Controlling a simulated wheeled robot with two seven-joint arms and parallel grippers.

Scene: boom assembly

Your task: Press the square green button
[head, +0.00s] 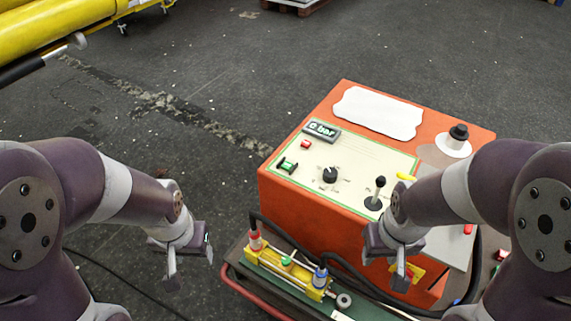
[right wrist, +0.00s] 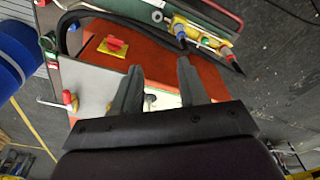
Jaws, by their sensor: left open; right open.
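The square green button (head: 287,165) is on the cream panel (head: 350,160) on top of the orange control box (head: 310,198), near its left edge, with dark parts at its sides. A small red button (head: 306,144) is just behind it. My left gripper (head: 190,262) is open and empty, left of the box and apart from it. My right gripper (head: 388,265) is open and empty, in front of the box's right part, well to the right of the green button. In the right wrist view its fingers (right wrist: 160,78) stand apart with the orange box behind them. The green button is not discernible there.
A black knob (head: 330,175), a joystick (head: 375,195) and a "0 bar" display (head: 322,130) are on the panel. A yellow valve unit (head: 290,268) with a black hose stands in front of the box. Yellow tubes (head: 60,25) are at top left. Floor left of the box is mostly clear.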

